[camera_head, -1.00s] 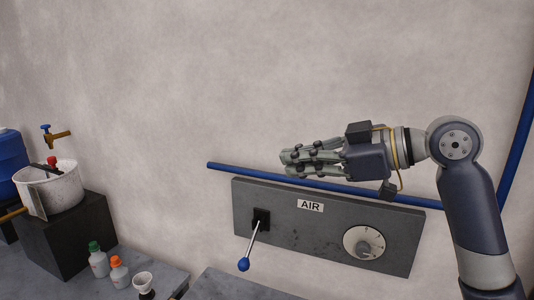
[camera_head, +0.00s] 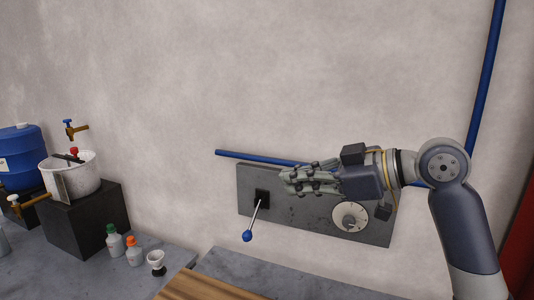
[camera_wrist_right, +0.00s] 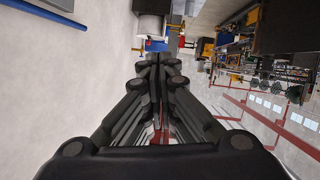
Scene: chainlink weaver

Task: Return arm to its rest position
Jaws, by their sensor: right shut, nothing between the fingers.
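My right gripper (camera_head: 284,180) is shut and empty. In the head view it points left, in front of the grey air panel (camera_head: 290,213) on the wall, and hides the panel's label. The panel's lever with a blue knob (camera_head: 247,236) hangs down, left of and below the fingertips. The round white dial (camera_head: 350,217) shows below the wrist. In the right wrist view the fingers (camera_wrist_right: 155,62) lie together, with nothing between them. My left gripper is not in view.
A blue pipe (camera_head: 255,157) runs along the wall behind the gripper. At the left, a white bucket (camera_head: 82,180) stands on a black block (camera_head: 88,222) beside a blue barrel (camera_head: 20,160). Small bottles (camera_head: 115,242) and a cup (camera_head: 156,260) stand on the grey bench. The wall above is clear.

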